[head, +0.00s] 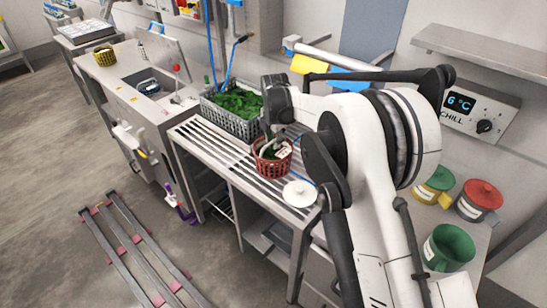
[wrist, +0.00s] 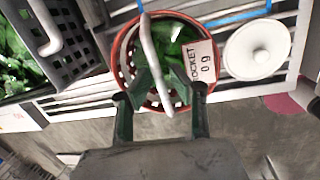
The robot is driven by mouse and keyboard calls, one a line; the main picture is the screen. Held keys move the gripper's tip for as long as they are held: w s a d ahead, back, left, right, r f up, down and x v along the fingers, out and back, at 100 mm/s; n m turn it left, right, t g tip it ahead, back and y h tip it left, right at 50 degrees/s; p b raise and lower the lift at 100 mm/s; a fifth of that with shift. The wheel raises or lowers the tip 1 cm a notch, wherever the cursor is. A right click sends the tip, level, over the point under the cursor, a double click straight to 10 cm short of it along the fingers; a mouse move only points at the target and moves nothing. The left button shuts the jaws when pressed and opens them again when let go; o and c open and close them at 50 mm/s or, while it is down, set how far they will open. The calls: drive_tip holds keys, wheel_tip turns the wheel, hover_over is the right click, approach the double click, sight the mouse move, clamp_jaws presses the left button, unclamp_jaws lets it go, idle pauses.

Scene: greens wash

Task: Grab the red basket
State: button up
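The red basket (head: 268,168) stands on the slatted steel bench, with green leaves inside and a pale tag on its side. In the wrist view the basket's red rim (wrist: 117,48) surrounds dark green leaves, and the tag (wrist: 203,60) reads "ROCKET 0 g". A grey curved handle (wrist: 150,48) arches across the basket. My gripper (wrist: 162,92) is over the basket with its two fingers apart, one on each side of the handle. I cannot tell whether either finger touches it. In the head view my arm hides part of the gripper.
A grey crate (head: 222,118) of greens stands close behind the basket, to its left. A white round lid (head: 300,193) lies near the bench's front edge. Green (head: 449,248) and red-lidded (head: 478,200) tubs stand at right. A sink (head: 150,84) is at far left.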

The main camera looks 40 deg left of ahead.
drive_tip(key=shift+f, duration=0.45)
clamp_jaws()
drive_tip(key=shift+r, duration=0.2)
